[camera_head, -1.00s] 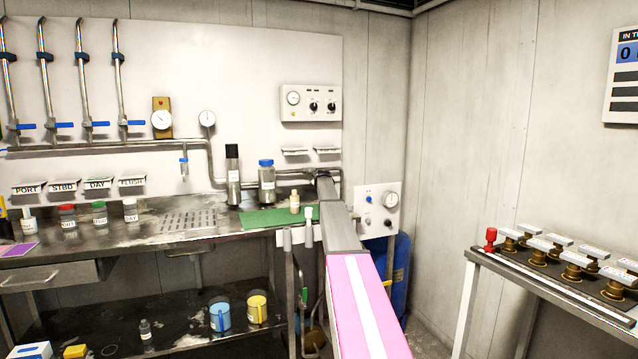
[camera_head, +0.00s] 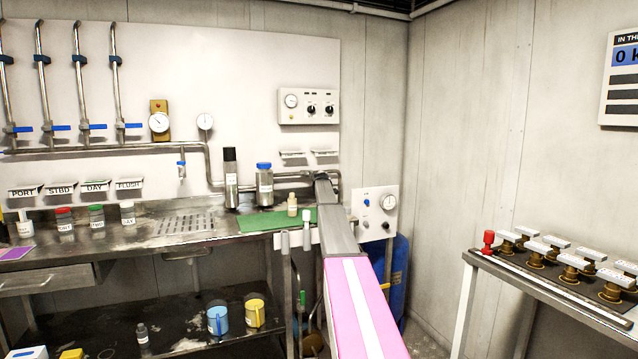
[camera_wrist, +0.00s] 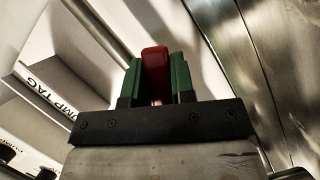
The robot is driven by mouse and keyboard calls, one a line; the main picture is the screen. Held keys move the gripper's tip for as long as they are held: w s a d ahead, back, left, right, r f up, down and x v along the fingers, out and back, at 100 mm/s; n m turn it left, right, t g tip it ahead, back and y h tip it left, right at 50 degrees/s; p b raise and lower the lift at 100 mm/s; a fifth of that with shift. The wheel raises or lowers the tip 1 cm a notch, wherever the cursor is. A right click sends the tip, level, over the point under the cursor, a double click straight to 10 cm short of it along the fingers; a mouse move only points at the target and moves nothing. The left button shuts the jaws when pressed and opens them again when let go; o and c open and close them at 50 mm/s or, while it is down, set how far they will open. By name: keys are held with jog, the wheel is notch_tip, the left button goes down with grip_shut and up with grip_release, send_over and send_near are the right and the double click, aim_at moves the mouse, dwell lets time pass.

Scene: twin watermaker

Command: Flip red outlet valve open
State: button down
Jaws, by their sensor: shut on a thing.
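The red outlet valve handle (camera_wrist: 155,68) shows in the wrist view as a red lever between the two green fingers of my gripper (camera_wrist: 158,78). The fingers are shut on it, one on each side. The valve's body and pipe joint are hidden behind the gripper. In the head view my arm reaches to the right end of the bench, and its end hides the handle there.
A steel pipe (camera_head: 207,165) runs along the wall.

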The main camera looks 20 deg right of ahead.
jog(key=c, duration=1)
grip_release()
jog(key=shift+o, duration=0.2)
jog(key=shift+s, duration=0.15)
jog(key=v, duration=1)
jog(key=shift+s+a, duration=0.15)
jog(key=shift+s, duration=0.1)
jog(key=shift+r, duration=0.1)
